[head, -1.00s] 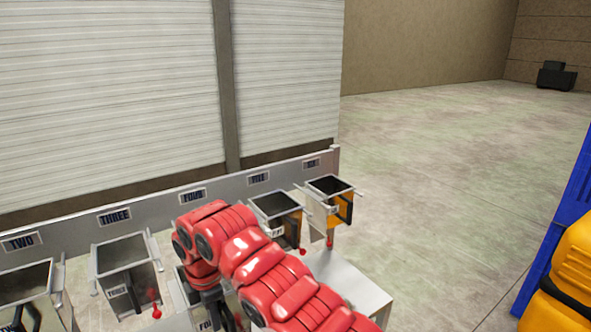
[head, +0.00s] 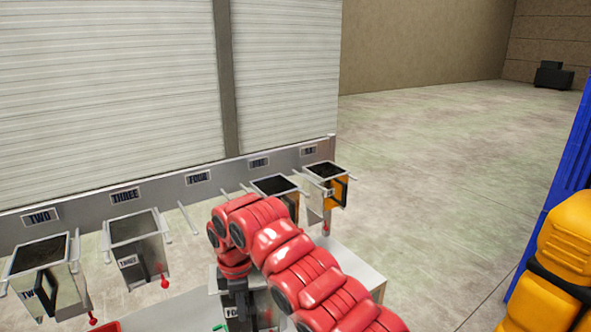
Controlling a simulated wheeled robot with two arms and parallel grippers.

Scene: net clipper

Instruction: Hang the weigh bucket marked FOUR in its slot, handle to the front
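The weigh bucket marked FOUR (head: 264,308) is at the bottom middle of the head view, a grey metal box largely hidden by my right arm. Part of its label shows below my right gripper (head: 238,302), which looks shut on it; the fingertips are hard to make out. Its handle cannot be told. The slot plate FOUR (head: 198,177) is on the back rail. Below it, between buckets THREE and FIVE, no bucket hangs, and a thin support rod (head: 187,218) shows. My arm covers part of that gap. My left gripper is not in view.
Bucket THREE (head: 150,252) and bucket TWO (head: 68,290) hang left of the gap. Bucket FIVE (head: 275,186) and bucket SIX (head: 315,187) hang right, close to my arm. A pale table (head: 358,268) lies below. Open floor is at right, beside a blue frame (head: 560,190).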

